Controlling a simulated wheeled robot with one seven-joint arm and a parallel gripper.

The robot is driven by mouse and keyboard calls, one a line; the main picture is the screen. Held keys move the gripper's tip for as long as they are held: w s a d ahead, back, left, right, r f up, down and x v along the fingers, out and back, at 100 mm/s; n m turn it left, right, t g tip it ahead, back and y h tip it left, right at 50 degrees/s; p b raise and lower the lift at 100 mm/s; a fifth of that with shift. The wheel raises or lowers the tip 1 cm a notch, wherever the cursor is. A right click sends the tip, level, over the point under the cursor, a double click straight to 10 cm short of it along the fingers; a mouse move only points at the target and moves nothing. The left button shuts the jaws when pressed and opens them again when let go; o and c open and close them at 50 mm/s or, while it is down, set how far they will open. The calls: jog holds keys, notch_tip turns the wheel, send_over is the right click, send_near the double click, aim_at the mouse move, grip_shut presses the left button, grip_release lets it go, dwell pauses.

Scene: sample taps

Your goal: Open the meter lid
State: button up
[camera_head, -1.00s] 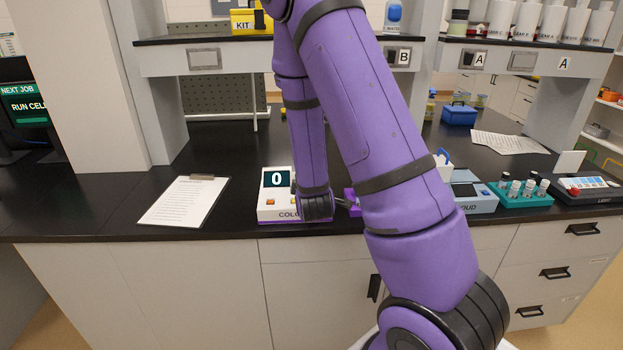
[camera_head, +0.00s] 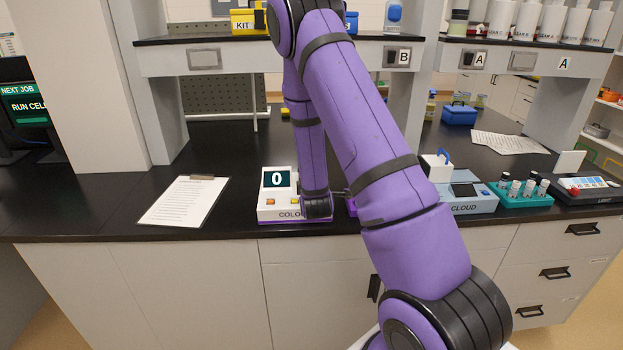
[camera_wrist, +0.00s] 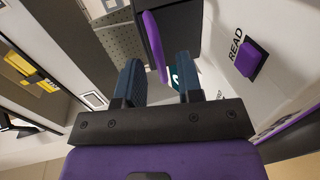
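The COLOR meter (camera_head: 275,213) stands near the counter's front edge, its display reading 0. My arm hides its right part in the head view. In the wrist view I see a dark lid (camera_wrist: 182,22) with a purple loop handle (camera_wrist: 153,42), a white face marked READ and a purple button (camera_wrist: 250,60). My gripper (camera_wrist: 158,80) is open, with its two fingers apart. The handle shows in the gap between the fingers, with space visible on both sides; I cannot tell whether it touches either finger. The fingers are hidden in the head view.
The CLOUD meter (camera_head: 470,202) with a blue-handled lid (camera_head: 437,166) stands to the right, beside a teal vial rack (camera_head: 522,196). A clipboard (camera_head: 184,202) lies left. A shelf (camera_head: 290,58) hangs above the counter. Clear counter lies between clipboard and COLOR meter.

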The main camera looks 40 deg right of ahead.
jog(key=shift+x, duration=1.3)
jog(key=shift+c, duration=0.3)
grip_shut()
